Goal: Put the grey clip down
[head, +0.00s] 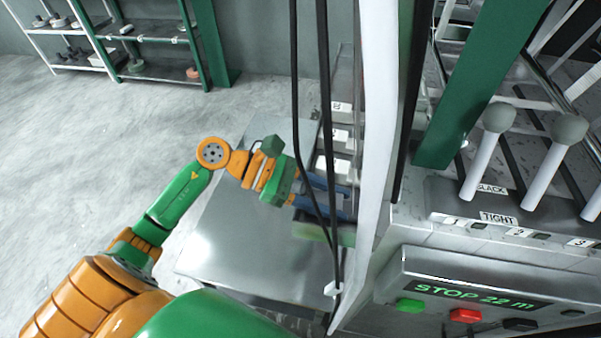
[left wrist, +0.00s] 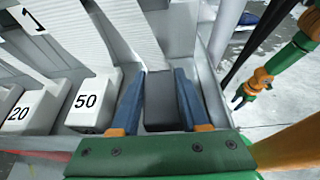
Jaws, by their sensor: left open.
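My left gripper (head: 325,197) reaches to the machine's side in the head view. In the left wrist view its two blue fingers (left wrist: 160,105) are open, one on each side of a dark grey block (left wrist: 165,110), which looks like the grey clip. The block stands in a narrow slot at the end of a row, beside a white block marked 50 (left wrist: 92,103). Small gaps seem to show beside it; contact with the fingers is unclear. In the head view the block cannot be made out. My right gripper (left wrist: 240,100) shows small at the right of the left wrist view.
A white block marked 20 (left wrist: 35,106) stands farther left in the row. Dark cables (head: 325,120) and a white post (head: 375,130) are close to my left gripper. A control panel (head: 480,290) reads STOP 22 m, below white levers (head: 483,165).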

